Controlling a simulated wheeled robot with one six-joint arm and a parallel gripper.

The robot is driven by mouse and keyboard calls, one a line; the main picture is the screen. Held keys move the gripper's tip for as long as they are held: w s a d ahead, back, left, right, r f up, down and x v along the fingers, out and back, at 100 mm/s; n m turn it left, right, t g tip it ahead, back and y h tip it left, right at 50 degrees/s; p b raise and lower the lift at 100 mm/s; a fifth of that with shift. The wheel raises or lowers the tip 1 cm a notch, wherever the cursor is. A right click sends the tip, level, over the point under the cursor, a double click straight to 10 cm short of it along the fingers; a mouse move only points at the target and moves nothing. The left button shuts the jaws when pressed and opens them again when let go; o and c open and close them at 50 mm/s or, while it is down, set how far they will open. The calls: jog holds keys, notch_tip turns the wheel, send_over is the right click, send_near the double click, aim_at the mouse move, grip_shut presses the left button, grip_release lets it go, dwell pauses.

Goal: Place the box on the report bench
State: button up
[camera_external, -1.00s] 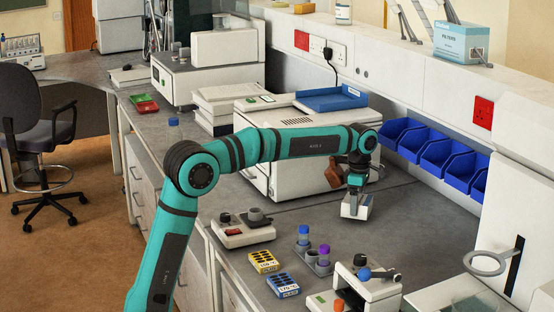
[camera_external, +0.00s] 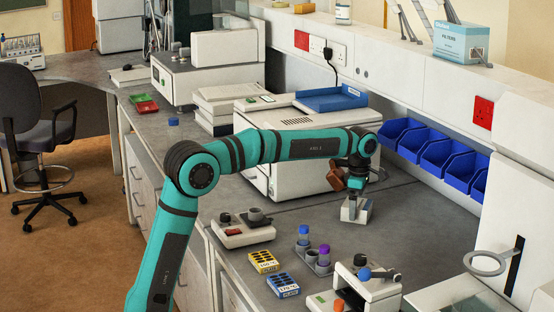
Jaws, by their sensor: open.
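My gripper (camera_external: 356,209) is open and points down over the grey bench (camera_external: 400,235), in front of the large white instrument. Its end shows as a small pale, box-like shape; I cannot tell whether a box is part of it or whether it touches the bench. A yellow box (camera_external: 263,261) and a blue box (camera_external: 282,285) with dark round spots lie on the bench, to the left of and nearer than my gripper. Which box or bench the task names is not clear.
A white instrument (camera_external: 300,180) stands behind my gripper. Blue bins (camera_external: 440,158) line the wall at right. A tube holder (camera_external: 312,260), a small white device (camera_external: 242,231) and another instrument (camera_external: 365,290) stand in front. Bench space right of my gripper is clear.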

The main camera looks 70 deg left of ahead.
notch_tip(320, 180, up, 12)
dwell(0.5)
jog(key=s+d+r+m+t, duration=0.2)
jog(key=s+r+m+t, duration=0.1)
jog(key=s+m, duration=0.3)
jog(key=s+d+r+m+t, duration=0.2)
jog(key=s+r+m+t, duration=0.1)
jog(key=s, duration=0.5)
jog(key=s+d+r+m+t, duration=0.3)
jog(key=s+m, duration=0.2)
jog(key=s, duration=0.2)
jog(key=s+d+f+m+t, duration=0.1)
jog(key=s+m+t, duration=0.3)
jog(key=s, duration=0.8)
jog(key=s+d+f+m+t, duration=0.2)
jog(key=s+f+m+t, duration=0.1)
jog(key=s+m, duration=0.6)
jog(key=s+t, duration=0.1)
jog(key=s, duration=0.2)
jog(key=shift+d, duration=0.15)
